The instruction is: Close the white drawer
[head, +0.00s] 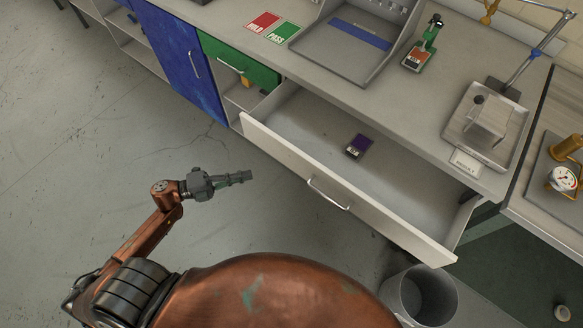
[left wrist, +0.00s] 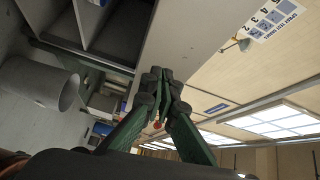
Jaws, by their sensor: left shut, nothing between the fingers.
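The white drawer (head: 345,192) stands pulled out from under the grey counter in the head view. Its front panel carries a silver bar handle (head: 328,193). A small dark card or box with a purple top (head: 358,146) lies inside on the drawer floor. My left gripper (head: 248,176) is shut and empty, to the left of the drawer front and apart from it, over the floor. Its shut fingers (left wrist: 166,84) also show in the left wrist view, with a pale panel behind them that I cannot identify surely. My right gripper is not in view.
A grey bin (head: 425,295) stands on the floor near the drawer's right front corner. A blue cabinet door (head: 180,58) and an open green-edged compartment (head: 240,90) are left of the drawer. A tray (head: 487,125) and tools stand on the counter. The floor at left is clear.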

